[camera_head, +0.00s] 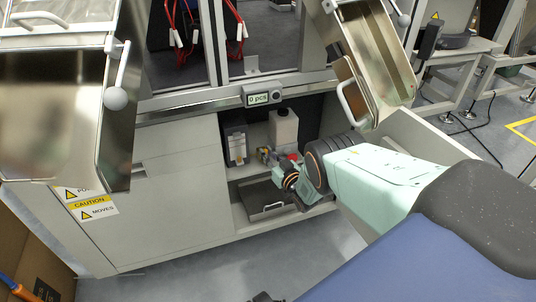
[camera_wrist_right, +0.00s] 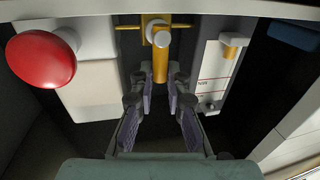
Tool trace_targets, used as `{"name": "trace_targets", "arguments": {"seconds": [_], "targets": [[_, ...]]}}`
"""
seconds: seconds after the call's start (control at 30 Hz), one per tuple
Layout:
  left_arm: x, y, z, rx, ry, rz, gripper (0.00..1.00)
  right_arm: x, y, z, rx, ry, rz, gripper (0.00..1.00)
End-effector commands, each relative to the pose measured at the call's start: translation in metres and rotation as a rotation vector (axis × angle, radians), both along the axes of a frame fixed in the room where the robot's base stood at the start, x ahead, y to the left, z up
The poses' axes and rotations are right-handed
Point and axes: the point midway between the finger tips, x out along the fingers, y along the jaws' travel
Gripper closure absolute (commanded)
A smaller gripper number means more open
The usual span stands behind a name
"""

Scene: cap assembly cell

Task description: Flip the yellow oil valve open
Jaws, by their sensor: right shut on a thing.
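The yellow oil valve (camera_wrist_right: 160,62) is in the upper middle of the right wrist view, with a handle running down from a round pale pivot and a thin crossbar above. My right gripper (camera_wrist_right: 160,76) has its fingers on both sides of the handle and is shut on it. In the head view my right gripper (camera_head: 279,168) reaches into the open cabinet bay, and the valve (camera_head: 264,153) is a small yellowish spot partly hidden by it. My left gripper is not in view.
A red knob (camera_wrist_right: 40,58) is left of the valve. A white container (camera_head: 284,128) and a box with a yellow part (camera_head: 235,145) stand on the shelf. A tray with a handle (camera_head: 266,200) lies below.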

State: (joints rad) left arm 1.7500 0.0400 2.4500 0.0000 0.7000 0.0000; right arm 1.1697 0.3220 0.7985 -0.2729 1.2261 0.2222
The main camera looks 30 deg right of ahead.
Motion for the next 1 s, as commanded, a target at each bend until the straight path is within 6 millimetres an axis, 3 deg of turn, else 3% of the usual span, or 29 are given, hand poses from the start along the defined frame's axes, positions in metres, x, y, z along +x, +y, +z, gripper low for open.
{"name": "trace_targets", "arguments": {"seconds": [0.37, 1.0], "targets": [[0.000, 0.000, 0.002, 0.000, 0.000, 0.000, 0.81, 0.000, 0.003, 0.000, -0.077, 0.021, 0.000, 1.00], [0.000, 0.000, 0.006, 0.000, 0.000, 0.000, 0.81, 0.005, 0.025, -0.007, -0.622, 0.153, 0.002, 1.00]]}}
